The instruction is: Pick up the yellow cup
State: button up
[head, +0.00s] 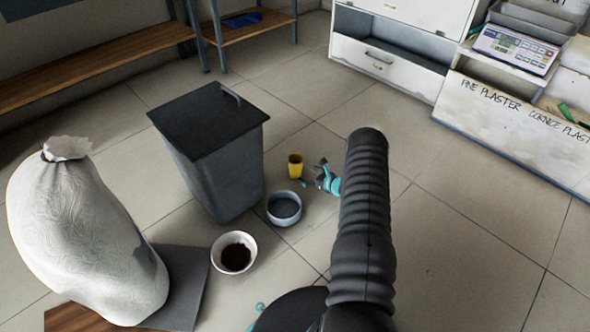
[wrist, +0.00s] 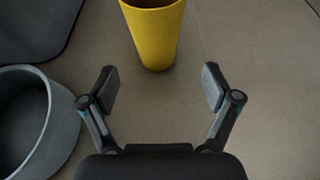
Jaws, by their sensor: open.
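The yellow cup (head: 295,168) stands upright on the tiled floor, to the right of the grey bin in the head view. In the wrist view the yellow cup (wrist: 155,38) is at the top middle, its rim partly cut off by the frame. My gripper (wrist: 157,88) is open and empty, its two fingers spread apart. The cup is ahead of the gap between the fingertips and appears apart from them. In the head view my gripper (head: 318,178) is just right of the cup, partly hidden by my arm.
A grey bowl (head: 284,221) sits close to the cup; it also shows at left in the wrist view (wrist: 62,125). A white bowl with dark contents (head: 250,243), the lidded bin (head: 222,165) and a white sack (head: 85,235) stand left. Floor to the right is clear.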

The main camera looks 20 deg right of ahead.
aim_at(300, 172)
jog(key=x, duration=0.2)
jog(key=shift+w+a+f, duration=0.15)
jog(key=shift+w, duration=0.2)
jog(key=shift+a+b+x, duration=0.15)
jog(key=shift+b+x, duration=0.15)
jog(key=shift+x, duration=1)
jog(key=shift+a+b+x, duration=0.1)
jog(key=shift+b+x, duration=0.2)
jog(key=shift+x, duration=1.05)
jog(key=shift+s, duration=0.1)
jog(key=c, duration=1.3)
